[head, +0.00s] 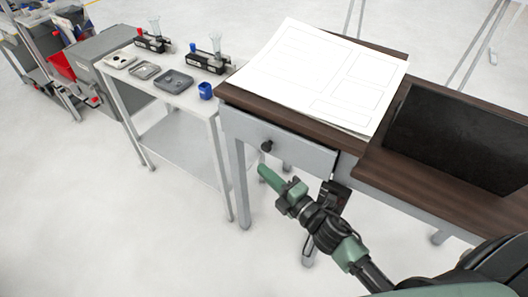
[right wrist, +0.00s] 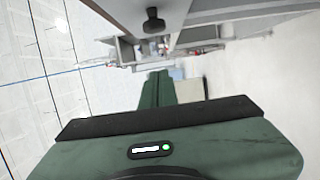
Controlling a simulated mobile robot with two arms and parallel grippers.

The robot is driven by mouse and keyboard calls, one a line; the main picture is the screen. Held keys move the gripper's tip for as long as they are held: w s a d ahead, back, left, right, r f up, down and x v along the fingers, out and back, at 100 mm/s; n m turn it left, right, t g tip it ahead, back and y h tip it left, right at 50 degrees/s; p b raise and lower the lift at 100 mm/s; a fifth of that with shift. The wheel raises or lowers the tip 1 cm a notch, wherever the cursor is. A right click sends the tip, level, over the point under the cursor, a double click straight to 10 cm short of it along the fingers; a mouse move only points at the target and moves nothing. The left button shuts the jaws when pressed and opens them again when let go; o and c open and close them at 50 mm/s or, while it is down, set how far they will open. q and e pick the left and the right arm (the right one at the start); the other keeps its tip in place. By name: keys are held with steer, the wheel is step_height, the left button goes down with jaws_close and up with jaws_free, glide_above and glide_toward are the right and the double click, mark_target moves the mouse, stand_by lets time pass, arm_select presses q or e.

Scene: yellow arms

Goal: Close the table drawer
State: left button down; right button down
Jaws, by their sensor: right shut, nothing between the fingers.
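The table drawer (head: 290,150) has a light grey front with a round dark knob (head: 267,146), under the dark brown tabletop. Its front seems to stand slightly out at its right end, where a dark gap shows; how far it is open I cannot tell. My right gripper (head: 264,174) is green, shut and empty, just below and in front of the knob, with no clear contact. In the right wrist view, the fingers (right wrist: 157,90) are together and the knob (right wrist: 153,20) is above them, on the drawer's grey front. My left gripper is not in view.
White papers (head: 320,75) lie on the brown tabletop (head: 240,97), and a black panel (head: 460,135) is at its right. The floor in front is clear.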

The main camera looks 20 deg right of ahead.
mark_target(272, 143)
steer(key=w+d+p, duration=0.1)
steer(key=w, duration=0.5)
steer(key=shift+d+p, duration=0.3)
steer(key=shift+d, duration=0.1)
steer(key=shift+w, duration=0.1)
steer(key=w+d, duration=0.1)
steer(key=w+d+b, duration=0.1)
steer(key=d, duration=0.1)
steer(key=shift+w+d+f, duration=0.1)
steer(key=shift+w+d, duration=0.15)
steer(key=shift+w, duration=0.1)
